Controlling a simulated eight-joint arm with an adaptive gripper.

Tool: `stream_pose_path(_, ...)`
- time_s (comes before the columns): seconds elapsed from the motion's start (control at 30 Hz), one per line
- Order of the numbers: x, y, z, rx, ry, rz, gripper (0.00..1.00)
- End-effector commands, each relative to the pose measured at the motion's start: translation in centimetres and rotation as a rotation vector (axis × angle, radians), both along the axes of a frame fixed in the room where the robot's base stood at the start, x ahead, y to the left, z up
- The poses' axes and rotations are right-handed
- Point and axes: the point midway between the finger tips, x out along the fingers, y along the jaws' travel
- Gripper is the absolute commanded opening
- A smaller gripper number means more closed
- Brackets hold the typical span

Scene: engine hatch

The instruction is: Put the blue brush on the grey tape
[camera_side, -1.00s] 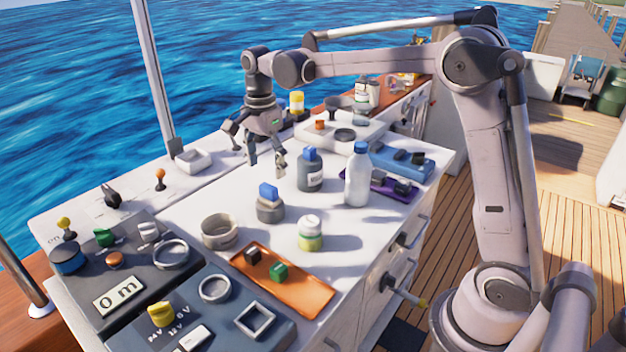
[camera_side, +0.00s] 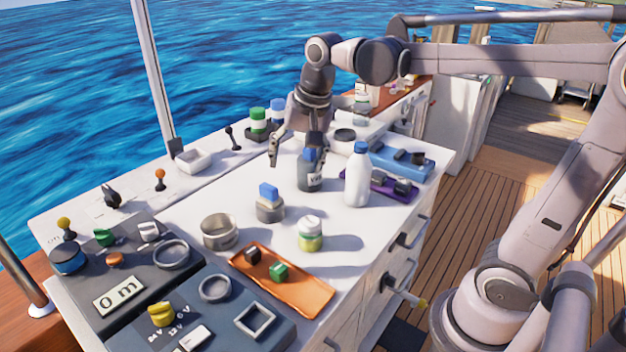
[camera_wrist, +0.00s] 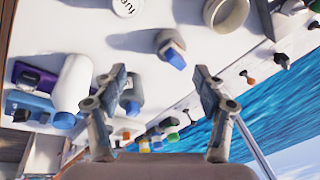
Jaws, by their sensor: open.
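A short grey round piece with a blue block on top, which I take for the blue brush (camera_side: 269,192), stands upright mid-table. It also shows in the wrist view (camera_wrist: 170,50). An open beige-grey ring, which looks like the grey tape (camera_side: 218,238), stands to its left, with nothing seen on it. The ring is at the top right in the wrist view (camera_wrist: 232,14). My gripper (camera_side: 295,158) is open and empty above the far part of the table, beyond the blue-topped piece. One finger overlaps the cap of a dark bottle (camera_side: 309,182); contact cannot be told.
A white bottle (camera_side: 357,182) stands right of the dark one. A green-white jar (camera_side: 311,236) and an orange tray (camera_side: 312,296) are nearer. Instrument panels (camera_side: 140,262) fill the left.

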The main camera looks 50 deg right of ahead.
Motion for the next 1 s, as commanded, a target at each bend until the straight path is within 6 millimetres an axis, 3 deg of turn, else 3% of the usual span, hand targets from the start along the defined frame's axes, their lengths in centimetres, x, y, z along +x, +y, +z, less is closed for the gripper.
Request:
stream_pose_path(0.2, -5.3, 0.4, -2.4, -0.125, -0.138, 0.331, 0.71)
stream_pose_path(0.43, -9.3, 0.7, -5.7, -0.277, -0.255, 0.619, 0.71)
stream_pose_path(0.63, -10.6, 0.8, -7.3, -0.354, -0.302, 0.738, 0.71)
stream_pose_path(1.0, -10.7, 0.8, -7.4, -0.364, -0.307, 0.753, 0.71)
